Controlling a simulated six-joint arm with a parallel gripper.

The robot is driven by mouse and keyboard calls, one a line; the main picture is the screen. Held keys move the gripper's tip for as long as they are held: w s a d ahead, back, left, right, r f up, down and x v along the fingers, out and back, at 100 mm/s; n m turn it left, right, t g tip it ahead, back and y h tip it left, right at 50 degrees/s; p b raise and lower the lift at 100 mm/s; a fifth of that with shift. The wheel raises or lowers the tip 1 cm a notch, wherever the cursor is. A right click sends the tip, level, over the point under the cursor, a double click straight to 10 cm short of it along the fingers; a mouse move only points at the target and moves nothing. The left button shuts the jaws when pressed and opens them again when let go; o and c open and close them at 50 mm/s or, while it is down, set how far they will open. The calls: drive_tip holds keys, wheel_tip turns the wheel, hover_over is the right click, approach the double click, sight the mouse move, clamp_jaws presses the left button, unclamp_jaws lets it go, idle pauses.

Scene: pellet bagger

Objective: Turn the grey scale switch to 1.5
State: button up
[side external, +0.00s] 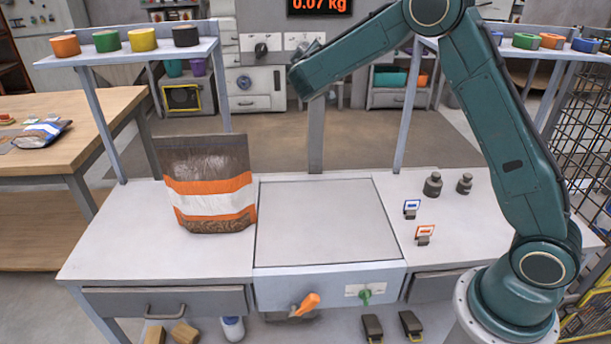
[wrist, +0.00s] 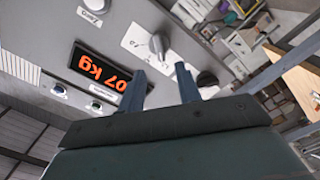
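The grey scale switch (wrist: 158,43) is a round knob on a white marked plate in the wrist view, where the panel appears turned over. Its setting and the plate's numbers are too small to read. My gripper (wrist: 160,70) is open and empty, with its two fingers apart just short of the switch. I cannot tell any contact. In the side view, my gripper (side external: 305,58) is at the back panel, in front of the right-hand white plate (side external: 296,38), and hides the switch there. The red display reads 0.07 kg (side external: 320,4).
A black knob (side external: 261,49) sits left of the switch; it also shows in the wrist view (wrist: 207,80). A pellet bag (side external: 208,190) stands on the bench left of a grey plate (side external: 325,225). An orange handle (side external: 306,305) and green knob (side external: 365,296) are on the bench front.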

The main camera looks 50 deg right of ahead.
sight(304, 49)
drive_tip(key=shift+x, duration=3.65)
clamp_jaws()
